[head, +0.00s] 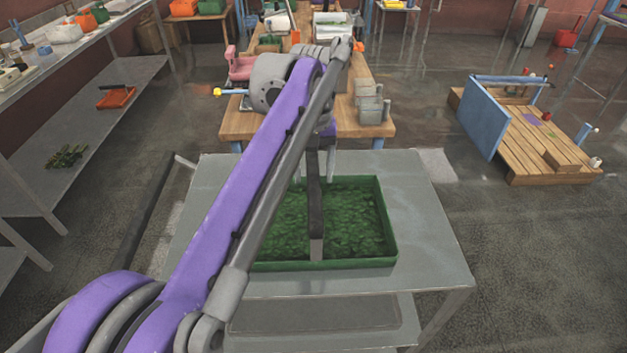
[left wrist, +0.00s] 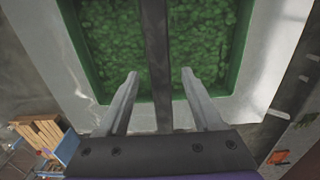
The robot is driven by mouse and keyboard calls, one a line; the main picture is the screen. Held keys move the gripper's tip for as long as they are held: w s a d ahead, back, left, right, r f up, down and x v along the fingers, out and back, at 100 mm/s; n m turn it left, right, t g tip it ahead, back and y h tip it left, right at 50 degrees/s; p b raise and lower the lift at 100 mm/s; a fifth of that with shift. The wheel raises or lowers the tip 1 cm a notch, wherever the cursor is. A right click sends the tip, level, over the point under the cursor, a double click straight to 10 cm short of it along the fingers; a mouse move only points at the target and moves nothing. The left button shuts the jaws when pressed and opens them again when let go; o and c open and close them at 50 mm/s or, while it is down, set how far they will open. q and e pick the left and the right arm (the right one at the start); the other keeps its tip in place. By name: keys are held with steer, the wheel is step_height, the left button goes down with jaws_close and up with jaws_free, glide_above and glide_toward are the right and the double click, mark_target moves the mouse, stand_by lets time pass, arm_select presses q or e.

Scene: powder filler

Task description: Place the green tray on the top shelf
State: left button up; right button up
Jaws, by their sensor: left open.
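The green tray (head: 388,228) holds green leafy or granular stuff and lies flat on the top surface of a grey metal table (head: 430,245). It also shows in the left wrist view (left wrist: 84,50). A dark upright-looking bar (head: 316,215) crosses the tray's middle; it shows in the left wrist view too (left wrist: 156,50). My left gripper (head: 314,176) is over the tray, with its two pale fingers apart, one on each side of the bar (left wrist: 159,74). No contact with the bar is visible. My left arm hides the tray's left part. My right gripper is out of view.
A lower grey shelf (head: 320,318) sits under the table top. A wooden table (head: 240,128) with several items stands behind. A long grey shelf unit (head: 100,130) stands at left. A wooden platform with a blue panel (head: 482,118) is at right.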

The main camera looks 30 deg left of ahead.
arm_select(q)
step_height(320, 180, up, 8)
steer(key=p, duration=0.1)
steer(key=shift+r, duration=0.25)
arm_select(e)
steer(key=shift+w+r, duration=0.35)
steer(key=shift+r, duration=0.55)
arm_select(q)
steer(key=shift+f, duration=0.1)
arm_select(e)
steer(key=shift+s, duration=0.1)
